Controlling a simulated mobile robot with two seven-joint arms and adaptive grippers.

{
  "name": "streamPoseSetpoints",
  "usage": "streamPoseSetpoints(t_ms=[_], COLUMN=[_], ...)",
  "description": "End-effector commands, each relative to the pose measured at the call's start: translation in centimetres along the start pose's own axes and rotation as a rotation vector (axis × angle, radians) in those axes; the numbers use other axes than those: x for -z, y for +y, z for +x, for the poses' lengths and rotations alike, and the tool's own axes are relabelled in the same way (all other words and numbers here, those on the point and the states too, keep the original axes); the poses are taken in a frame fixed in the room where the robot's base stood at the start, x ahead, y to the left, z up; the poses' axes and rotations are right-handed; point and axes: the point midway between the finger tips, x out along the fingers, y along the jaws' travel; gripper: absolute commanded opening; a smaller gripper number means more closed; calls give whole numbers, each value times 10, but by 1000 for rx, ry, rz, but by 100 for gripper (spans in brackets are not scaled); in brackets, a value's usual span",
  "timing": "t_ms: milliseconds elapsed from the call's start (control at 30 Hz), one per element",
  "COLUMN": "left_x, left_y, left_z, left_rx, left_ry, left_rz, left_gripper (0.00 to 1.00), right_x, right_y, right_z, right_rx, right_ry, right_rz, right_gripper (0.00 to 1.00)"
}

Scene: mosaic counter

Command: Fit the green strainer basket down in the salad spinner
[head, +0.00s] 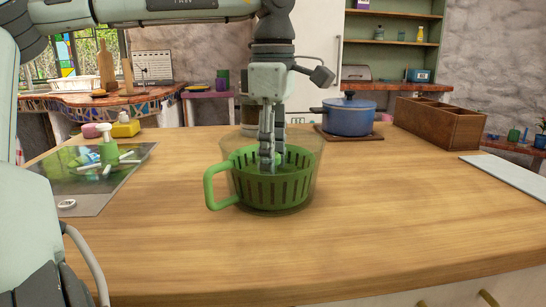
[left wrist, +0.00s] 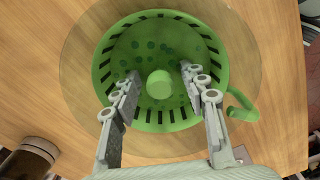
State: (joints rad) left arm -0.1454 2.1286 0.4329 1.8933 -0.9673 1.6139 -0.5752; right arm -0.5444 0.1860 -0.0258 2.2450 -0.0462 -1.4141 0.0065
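The green strainer basket (head: 272,190) sits upright inside the clear salad spinner bowl (head: 315,150), whose rim stands above and around it. The basket's handle (head: 212,187) sticks out to the left past the bowl. In the left wrist view the slotted basket (left wrist: 105,65) lies roughly centred in the clear bowl (left wrist: 245,50), with a round green knob (left wrist: 159,84) in its middle. My left gripper (head: 268,160) points straight down into the basket. Its fingers (left wrist: 160,82) are spread on either side of the knob, with gaps visible. My right gripper is out of view.
A blue pot (head: 349,119) on a board and a brown divided box (head: 440,122) stand behind right. A dark glossy board (head: 85,190) with a green-and-white item (head: 107,155) lies left. The wooden counter's front (head: 350,250) is clear.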

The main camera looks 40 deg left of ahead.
Motion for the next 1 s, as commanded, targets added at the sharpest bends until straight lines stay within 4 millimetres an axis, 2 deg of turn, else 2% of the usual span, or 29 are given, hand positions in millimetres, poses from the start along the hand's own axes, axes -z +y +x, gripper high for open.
streamPoseSetpoints(t_ms=[367,467,800,1000], left_x=[0,0,0,0], left_y=[0,1,1,0], left_z=[-5,-18,-89,-114], left_rx=[-1,-3,-3,-1], left_ry=[1,0,1,0], left_rz=[-1,-2,-3,-1], left_gripper=[48,48,48,48], right_x=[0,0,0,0], right_y=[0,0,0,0], right_z=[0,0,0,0], right_rx=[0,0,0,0], right_ry=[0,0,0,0], right_rz=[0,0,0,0], right_gripper=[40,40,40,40])
